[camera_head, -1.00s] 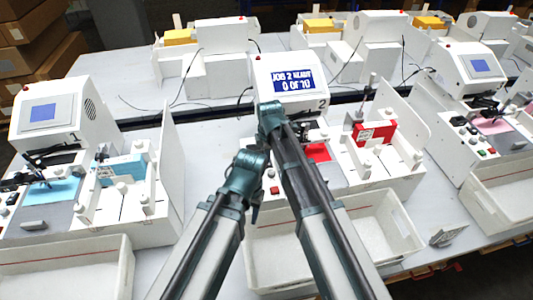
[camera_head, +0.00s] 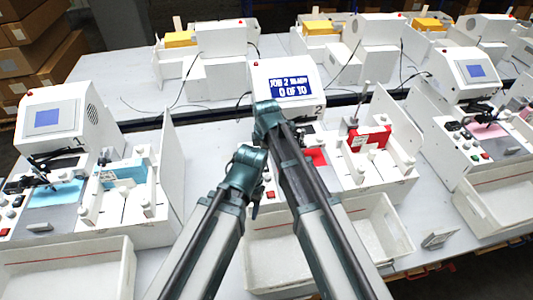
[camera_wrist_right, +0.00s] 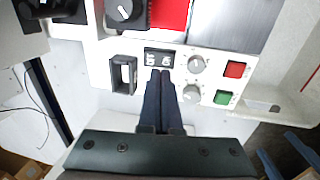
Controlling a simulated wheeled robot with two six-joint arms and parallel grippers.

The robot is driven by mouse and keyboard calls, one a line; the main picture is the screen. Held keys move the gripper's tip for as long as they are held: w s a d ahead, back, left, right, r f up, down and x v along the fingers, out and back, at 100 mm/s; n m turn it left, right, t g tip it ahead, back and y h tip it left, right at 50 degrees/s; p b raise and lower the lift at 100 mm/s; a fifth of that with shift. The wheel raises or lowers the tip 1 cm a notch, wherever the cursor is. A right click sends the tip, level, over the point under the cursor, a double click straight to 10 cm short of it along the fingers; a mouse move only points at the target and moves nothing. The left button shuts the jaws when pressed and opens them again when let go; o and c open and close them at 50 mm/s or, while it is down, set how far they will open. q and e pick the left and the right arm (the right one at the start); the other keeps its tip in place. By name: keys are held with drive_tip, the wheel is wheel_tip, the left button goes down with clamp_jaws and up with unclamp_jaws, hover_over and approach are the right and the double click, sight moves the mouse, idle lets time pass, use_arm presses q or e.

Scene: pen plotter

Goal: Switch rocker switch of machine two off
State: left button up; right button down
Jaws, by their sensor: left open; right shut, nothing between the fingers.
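Machine two (camera_head: 283,72) is the white machine in the middle of the head view, with a lit blue screen (camera_head: 292,88). My arms cover much of its front panel there. In the right wrist view, a black-framed rocker switch (camera_wrist_right: 122,74) sits on the white panel, left of a small black counter (camera_wrist_right: 158,58). My right gripper (camera_wrist_right: 161,74) is shut and empty, its tips just below the counter and right of the switch. Contact with the panel cannot be told. My left gripper (camera_head: 256,209) is open, small and partly hidden by my arm in the head view.
Grey knobs (camera_wrist_right: 196,64), a red button (camera_wrist_right: 235,69) and a green button (camera_wrist_right: 223,97) lie right of the right fingertips. A white bin (camera_head: 385,230) stands before machine two. Machine one (camera_head: 55,120) stands left, another machine (camera_head: 468,70) right.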

use_arm(q)
wheel_tip(320, 180, up, 10)
drive_tip(key=p, duration=0.8)
drive_tip(key=shift+f, duration=0.25)
use_arm(e)
wheel_tip(320, 180, up, 10)
drive_tip(key=s, duration=0.1)
drive_tip(key=shift+s+d+f, duration=0.15)
drive_tip(key=shift+s+f, duration=0.1)
use_arm(q)
drive_tip(key=shift+c, duration=0.3)
